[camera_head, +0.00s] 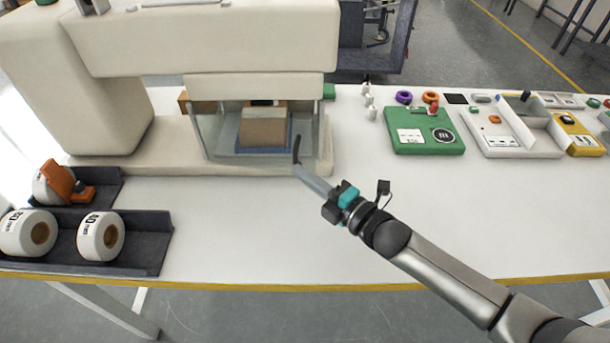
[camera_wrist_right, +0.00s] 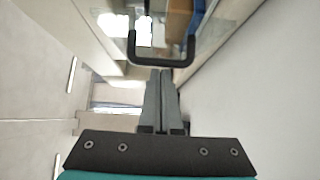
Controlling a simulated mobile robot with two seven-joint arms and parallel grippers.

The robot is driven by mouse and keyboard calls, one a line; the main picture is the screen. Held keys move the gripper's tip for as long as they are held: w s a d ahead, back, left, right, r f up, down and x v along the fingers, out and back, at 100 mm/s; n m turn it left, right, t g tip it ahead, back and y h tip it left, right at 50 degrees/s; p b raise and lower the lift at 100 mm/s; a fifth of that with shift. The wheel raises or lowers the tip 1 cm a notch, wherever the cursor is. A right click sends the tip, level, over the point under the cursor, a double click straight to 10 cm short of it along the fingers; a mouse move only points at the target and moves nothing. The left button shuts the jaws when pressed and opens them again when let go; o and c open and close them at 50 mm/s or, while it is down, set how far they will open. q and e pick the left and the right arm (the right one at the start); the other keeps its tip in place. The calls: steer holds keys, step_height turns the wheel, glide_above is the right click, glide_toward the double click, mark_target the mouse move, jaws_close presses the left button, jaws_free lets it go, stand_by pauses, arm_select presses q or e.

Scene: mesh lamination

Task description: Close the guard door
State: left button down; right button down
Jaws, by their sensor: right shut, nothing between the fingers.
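The guard door (camera_head: 221,138) is a clear panel at the front of the cream press, with a blue pad and a tan block showing behind it. Its black handle (camera_head: 296,150) stands near the panel's right side. I cannot tell how far the door is from its frame. My right gripper (camera_head: 299,171) is shut and empty, with its tips at the handle's lower end. In the right wrist view the black bracket-shaped handle (camera_wrist_right: 161,63) lies just past the closed fingertips (camera_wrist_right: 161,73); they touch it or nearly do. My left gripper is out of view.
The cream press (camera_head: 205,40) fills the back left. A dark tray (camera_head: 150,252) with white rolls stands at the front left. A green panel (camera_head: 422,131) and a white tray (camera_head: 545,140) with parts stand at the back right. The white tabletop (camera_head: 240,220) in front is clear.

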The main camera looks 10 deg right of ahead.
mark_target(308, 152)
stand_by(0.3)
